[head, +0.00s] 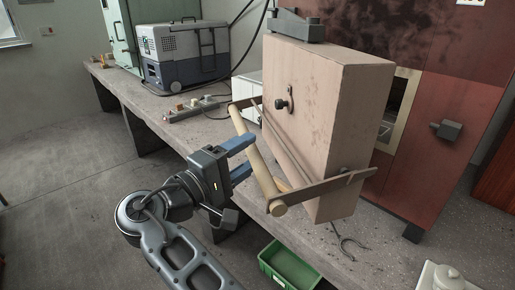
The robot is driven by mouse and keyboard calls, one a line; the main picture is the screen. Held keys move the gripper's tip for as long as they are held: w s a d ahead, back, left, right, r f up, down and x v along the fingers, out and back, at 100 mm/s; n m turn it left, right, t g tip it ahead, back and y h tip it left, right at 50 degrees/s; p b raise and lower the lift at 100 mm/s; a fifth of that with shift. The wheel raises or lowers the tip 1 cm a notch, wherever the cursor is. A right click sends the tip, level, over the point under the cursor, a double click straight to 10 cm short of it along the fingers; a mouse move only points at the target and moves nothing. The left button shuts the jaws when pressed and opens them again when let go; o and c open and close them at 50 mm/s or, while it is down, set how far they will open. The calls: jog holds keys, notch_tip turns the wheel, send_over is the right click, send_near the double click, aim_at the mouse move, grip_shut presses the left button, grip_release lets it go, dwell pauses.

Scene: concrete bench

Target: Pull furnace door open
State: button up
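The furnace door (335,110) is a thick beige block standing in front of the dark red furnace (440,100). It stands away from the furnace front on the right, where part of the pale-framed opening (397,108) shows. A round wooden handle bar (262,172) runs across the door's outer side on two metal brackets. My gripper (248,155), with blue fingers, is open. Its fingertips are at the left side of the bar's middle. I cannot tell whether they touch the bar. Nothing shows held between the fingers.
A wheeled grey cooler-like box (183,52) and a power strip (190,108) sit on the concrete bench (150,98) at the back left. A green bin (290,265) stands below the bench front. The left floor is clear.

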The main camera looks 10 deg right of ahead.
jog(key=shift+v, duration=1.35)
jog(key=shift+r, duration=0.1)
jog(key=shift+s+a, duration=0.1)
jog(key=shift+s, duration=0.05)
jog(key=s+a+p, duration=0.3)
jog(key=s+a, duration=0.1)
jog(key=s, duration=0.3)
jog(key=shift+s+a+r, duration=0.2)
jog(key=shift+r, duration=0.05)
jog(key=shift+r+p, duration=0.1)
jog(key=shift+p, duration=0.25)
